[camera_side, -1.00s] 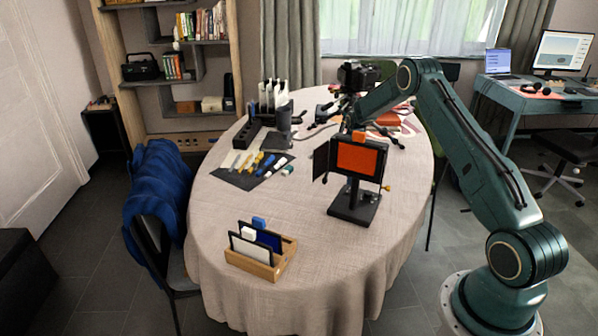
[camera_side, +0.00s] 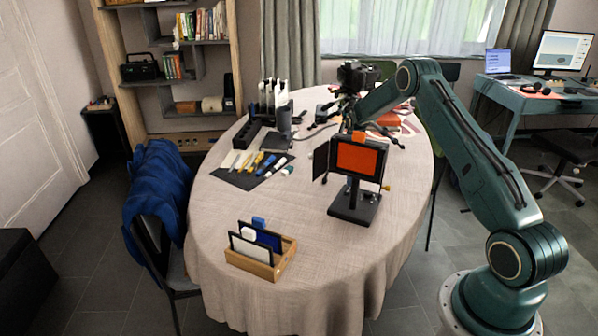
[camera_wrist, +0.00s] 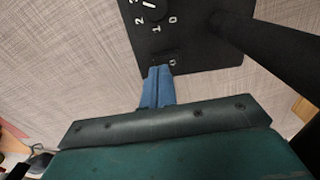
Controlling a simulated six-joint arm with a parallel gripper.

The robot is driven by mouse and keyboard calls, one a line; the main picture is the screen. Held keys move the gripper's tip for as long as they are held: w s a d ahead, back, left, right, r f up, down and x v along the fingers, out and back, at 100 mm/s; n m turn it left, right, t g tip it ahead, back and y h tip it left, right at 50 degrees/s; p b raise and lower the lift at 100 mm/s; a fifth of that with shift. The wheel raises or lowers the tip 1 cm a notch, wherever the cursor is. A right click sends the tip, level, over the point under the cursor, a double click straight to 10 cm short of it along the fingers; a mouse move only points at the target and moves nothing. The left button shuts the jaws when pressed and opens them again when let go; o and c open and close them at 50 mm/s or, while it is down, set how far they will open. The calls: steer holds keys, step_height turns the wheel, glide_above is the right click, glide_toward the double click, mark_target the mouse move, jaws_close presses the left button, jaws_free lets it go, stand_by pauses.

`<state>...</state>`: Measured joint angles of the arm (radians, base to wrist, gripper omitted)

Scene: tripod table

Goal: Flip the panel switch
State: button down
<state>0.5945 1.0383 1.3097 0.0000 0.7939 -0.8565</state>
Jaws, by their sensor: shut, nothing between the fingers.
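The panel (camera_side: 360,158) has an orange face in a black frame and stands upright on a black base (camera_side: 355,207) on the table. In the wrist view the base (camera_wrist: 190,45) carries white numerals and a dial (camera_wrist: 152,8) at the top edge. My gripper (camera_wrist: 159,70) has its blue fingers shut and empty, with the tips at the base's near edge beside a white "0" mark. I cannot tell whether they touch it. No switch lever shows clearly; the fingers may hide it. In the side view the fingertips are hidden behind the panel.
A black post (camera_wrist: 262,45) rises from the base, right of my fingers. A wooden holder (camera_side: 262,262) with upright panels stands at the table's front. A dark mat (camera_side: 240,178) with small tools lies left. The cloth between them is clear.

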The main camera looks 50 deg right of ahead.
steer(key=shift+f, duration=0.85)
stand_by(0.7)
steer(key=shift+r, duration=3.55)
